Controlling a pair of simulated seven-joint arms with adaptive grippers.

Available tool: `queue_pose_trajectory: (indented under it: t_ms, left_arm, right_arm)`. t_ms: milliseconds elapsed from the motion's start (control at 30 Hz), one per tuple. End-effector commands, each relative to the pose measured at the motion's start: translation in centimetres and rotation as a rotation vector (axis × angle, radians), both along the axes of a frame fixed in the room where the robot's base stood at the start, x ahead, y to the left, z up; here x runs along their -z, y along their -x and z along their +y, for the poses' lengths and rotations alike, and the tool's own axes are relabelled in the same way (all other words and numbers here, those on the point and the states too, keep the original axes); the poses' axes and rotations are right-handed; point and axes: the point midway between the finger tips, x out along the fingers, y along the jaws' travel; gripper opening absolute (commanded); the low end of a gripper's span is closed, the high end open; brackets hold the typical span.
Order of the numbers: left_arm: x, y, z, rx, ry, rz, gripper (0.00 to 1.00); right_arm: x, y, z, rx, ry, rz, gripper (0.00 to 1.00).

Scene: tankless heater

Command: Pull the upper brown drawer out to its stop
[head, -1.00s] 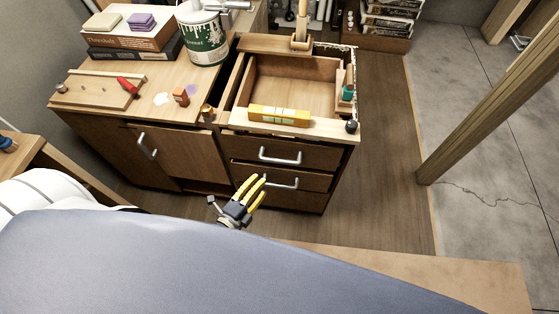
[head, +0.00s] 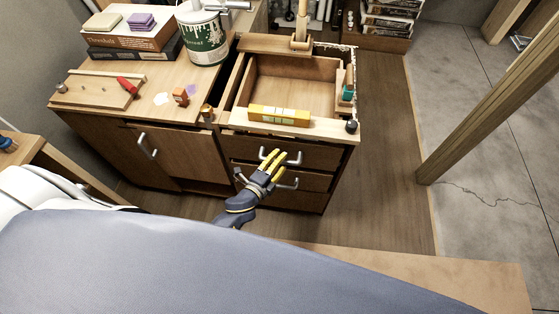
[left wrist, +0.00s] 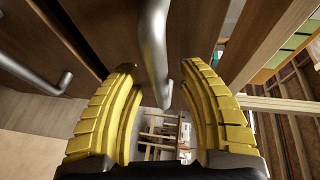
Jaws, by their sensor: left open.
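The upper brown drawer (head: 322,156) is flush in the cabinet below the counter edge in the head view. Its silver bar handle (head: 294,160) is partly hidden by my left gripper (head: 279,156). The gripper is open, with its yellow fingers at that handle. In the left wrist view the handle (left wrist: 154,40) runs between the two open fingers of the gripper (left wrist: 157,68), with a gap on each side; I cannot tell whether either finger touches it. My right gripper is not in view.
A lower drawer with its own handle (head: 290,184) sits just below. A yellow box (head: 279,116) lies on the counter's front ledge. A cabinet door (head: 178,153) is to the left. The wooden floor (head: 385,190) to the right is clear.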

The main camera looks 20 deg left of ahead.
Motion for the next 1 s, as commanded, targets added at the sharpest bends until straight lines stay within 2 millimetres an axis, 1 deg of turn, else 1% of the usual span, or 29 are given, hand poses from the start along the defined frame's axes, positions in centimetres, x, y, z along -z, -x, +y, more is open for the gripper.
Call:
queue_pose_trajectory:
  t_ms: [367,700,1000]
  left_arm:
    - [0.04,-0.16,-0.04,0.0,0.0,0.0,0.4]
    - [0.04,-0.14,-0.02,0.0,0.0,0.0,0.0]
    - [0.03,-0.17,-0.02,0.0,0.0,0.0,0.0]
  right_arm:
    - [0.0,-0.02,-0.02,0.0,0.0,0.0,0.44]
    - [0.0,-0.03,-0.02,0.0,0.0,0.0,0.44]
    - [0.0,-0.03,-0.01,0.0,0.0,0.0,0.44]
